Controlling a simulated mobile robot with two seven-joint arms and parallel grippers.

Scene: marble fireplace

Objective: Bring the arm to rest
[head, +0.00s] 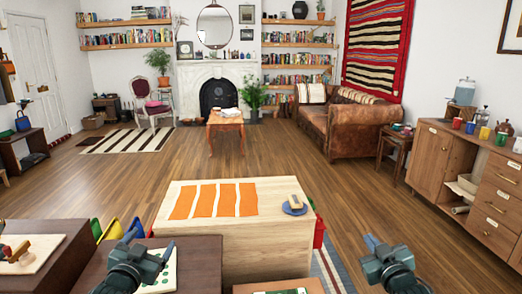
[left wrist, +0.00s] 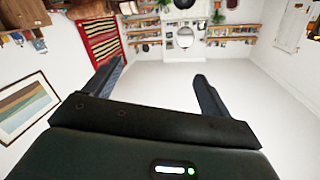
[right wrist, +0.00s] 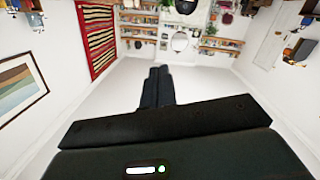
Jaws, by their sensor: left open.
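My left gripper (head: 151,242) is at the lower left of the head view, in front of a dark brown table. In the left wrist view its two fingers (left wrist: 158,70) stand wide apart with nothing between them. My right gripper (head: 371,239) is at the lower right of the head view, over the wood floor and to the right of the pale wooden table. In the right wrist view its fingers (right wrist: 159,70) are pressed together, and nothing shows between them.
The pale table (head: 280,225) bears orange strips (head: 207,201) and a blue plate (head: 294,208) with a small object on it. The dark table (head: 200,265) holds a white board with green dots, partly hidden by my left gripper. A wooden cabinet (head: 432,159) stands right. Open floor lies beyond.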

